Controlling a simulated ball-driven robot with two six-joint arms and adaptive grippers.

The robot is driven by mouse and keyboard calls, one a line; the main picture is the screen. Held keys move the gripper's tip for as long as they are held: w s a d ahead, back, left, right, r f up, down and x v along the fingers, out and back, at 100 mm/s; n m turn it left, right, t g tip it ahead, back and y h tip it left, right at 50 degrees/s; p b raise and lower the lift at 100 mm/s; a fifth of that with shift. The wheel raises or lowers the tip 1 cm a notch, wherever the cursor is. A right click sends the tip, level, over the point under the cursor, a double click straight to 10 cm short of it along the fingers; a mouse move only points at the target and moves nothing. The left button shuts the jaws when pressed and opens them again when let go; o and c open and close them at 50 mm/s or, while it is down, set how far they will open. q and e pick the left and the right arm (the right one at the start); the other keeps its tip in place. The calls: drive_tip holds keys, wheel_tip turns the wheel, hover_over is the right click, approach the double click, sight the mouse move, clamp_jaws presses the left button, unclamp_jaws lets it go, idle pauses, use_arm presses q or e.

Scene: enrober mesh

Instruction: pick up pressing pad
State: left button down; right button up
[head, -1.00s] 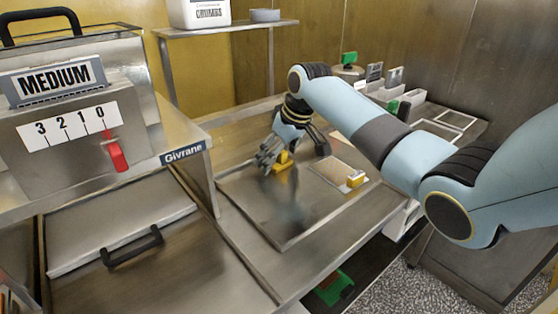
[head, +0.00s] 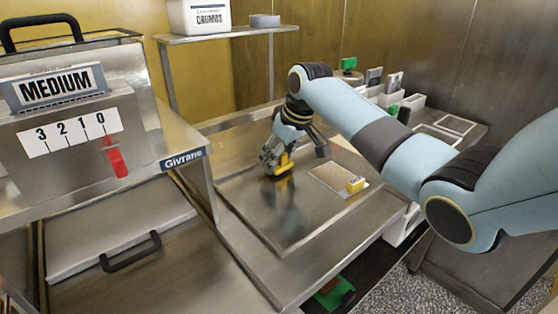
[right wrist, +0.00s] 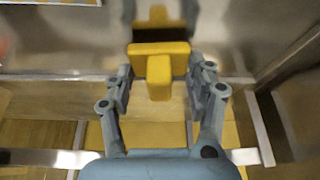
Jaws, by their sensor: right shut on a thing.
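The yellow pressing pad (head: 285,168) is at the steel tray at the centre of the head view. My right gripper (head: 273,163) is shut on it. In the right wrist view the pad (right wrist: 160,72) shows as a yellow T shape, its stem between the two grey fingers and its wide bar beyond them. A yellow reflection shows in the steel past it. I cannot tell whether the pad touches the tray. My left gripper is not in view.
A mesh panel (head: 334,179) with a small yellow block (head: 356,184) lies on the tray (head: 300,237), right of my gripper. The Givrane machine (head: 180,140), with a red lever (head: 116,161), stands at the left. White bins (head: 412,101) stand at the back right.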

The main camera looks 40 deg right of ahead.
wheel_tip(320, 180, up, 3)
drive_tip(key=shift+r, duration=0.15)
drive_tip(key=s+r, duration=0.6)
drive_tip(key=s, duration=0.5)
drive_tip(key=shift+s+d+r+p, duration=0.35)
drive_tip(key=shift+s+r+p, duration=0.05)
